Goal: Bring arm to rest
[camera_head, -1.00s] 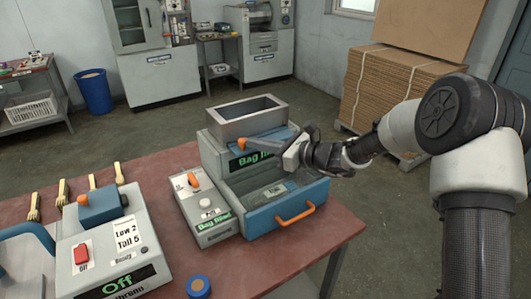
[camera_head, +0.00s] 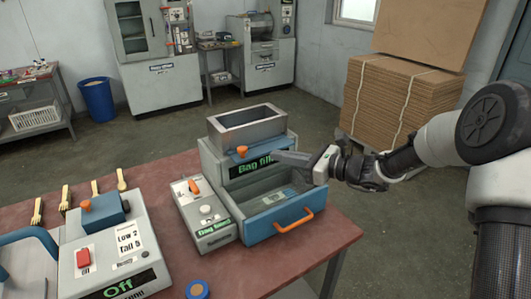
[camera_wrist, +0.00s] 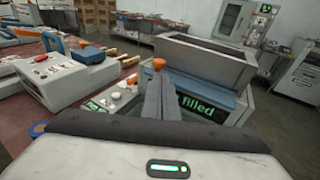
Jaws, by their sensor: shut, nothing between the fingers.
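My gripper (camera_head: 277,156) is shut and empty, its dark fingers together. In the head view it reaches in from the right, in front of the bag filler (camera_head: 213,160) and above its open drawer. The filler has a grey hopper (camera_head: 248,125), a green "Bag fill…" display (camera_head: 252,166) partly behind my fingers, and an orange knob (camera_head: 241,150). In the wrist view the closed fingers (camera_wrist: 160,90) overlap the filler's front, beside the orange knob (camera_wrist: 159,64). I cannot tell how close they are to it.
The drawer's blue front has an orange handle (camera_head: 294,221). A small control box (camera_head: 205,215) stands left of the filler. A press (camera_head: 110,245) marked "Off" and several wooden forks sit at the left. Stacked cardboard (camera_head: 385,105) stands behind my arm.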

